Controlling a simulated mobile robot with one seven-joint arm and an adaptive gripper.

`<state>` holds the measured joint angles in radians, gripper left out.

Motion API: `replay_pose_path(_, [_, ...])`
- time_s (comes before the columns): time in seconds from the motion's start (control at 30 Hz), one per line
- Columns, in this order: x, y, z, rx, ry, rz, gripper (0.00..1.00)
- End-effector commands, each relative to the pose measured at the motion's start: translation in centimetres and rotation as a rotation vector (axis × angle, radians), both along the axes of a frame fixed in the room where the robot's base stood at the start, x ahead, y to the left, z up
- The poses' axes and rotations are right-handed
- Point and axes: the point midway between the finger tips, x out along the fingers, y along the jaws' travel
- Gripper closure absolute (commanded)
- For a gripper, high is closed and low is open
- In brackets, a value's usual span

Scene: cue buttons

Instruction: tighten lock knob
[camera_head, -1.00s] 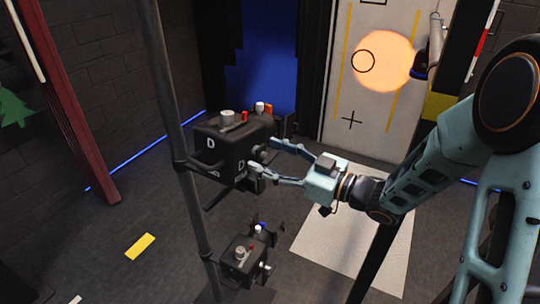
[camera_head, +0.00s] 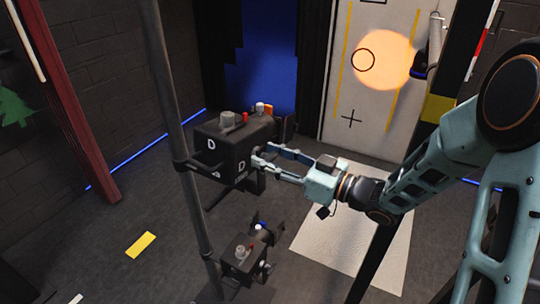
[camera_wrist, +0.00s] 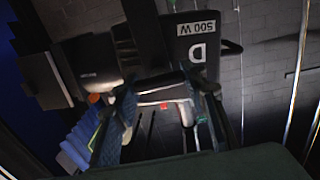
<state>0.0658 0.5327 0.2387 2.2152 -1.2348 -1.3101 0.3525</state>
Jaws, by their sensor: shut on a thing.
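A black lamp housing (camera_head: 225,150) marked "D" hangs on a dark upright pole, with a grey knob, a red part and a white part on top. It also shows in the wrist view (camera_wrist: 200,45), upside down, with a "500 W" label. My gripper (camera_head: 261,155) reaches in from the right, its two fingers closed on the lock knob (camera_head: 257,159) at the housing's right side. The fingers mostly hide the knob. In the wrist view the two dark fingers (camera_wrist: 165,118) stand close before the lamp; what lies between them is dim and hard to make out.
A smaller, similar black lamp (camera_head: 242,256) is lower on the same pole (camera_head: 177,110). A dark post with a yellow band (camera_head: 437,107) stands behind my arm. The floor around the pale mat (camera_head: 350,225) is mostly open.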

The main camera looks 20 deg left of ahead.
Motion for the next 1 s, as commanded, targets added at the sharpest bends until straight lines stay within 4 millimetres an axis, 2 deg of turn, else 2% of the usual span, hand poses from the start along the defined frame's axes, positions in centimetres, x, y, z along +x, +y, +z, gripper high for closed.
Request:
replay_pose_path(0.07, [0.0,0.0,0.0,0.001,0.002,-0.001,0.85])
replay_pose_path(0.1, [0.0,0.0,-0.1,0.001,0.002,-0.001,0.6])
replay_pose_path(0.27, [0.0,0.0,0.0,0.0,0.001,-0.001,0.42])
replay_pose_path(0.53, [0.0,-0.1,0.0,0.0,0.0,0.0,0.42])
replay_pose_path(0.67, [-0.2,-0.9,0.0,0.0,0.0,-0.002,0.42])
replay_pose_path(1.0, [-1.9,-7.5,0.0,0.0,0.0,-0.005,0.42])
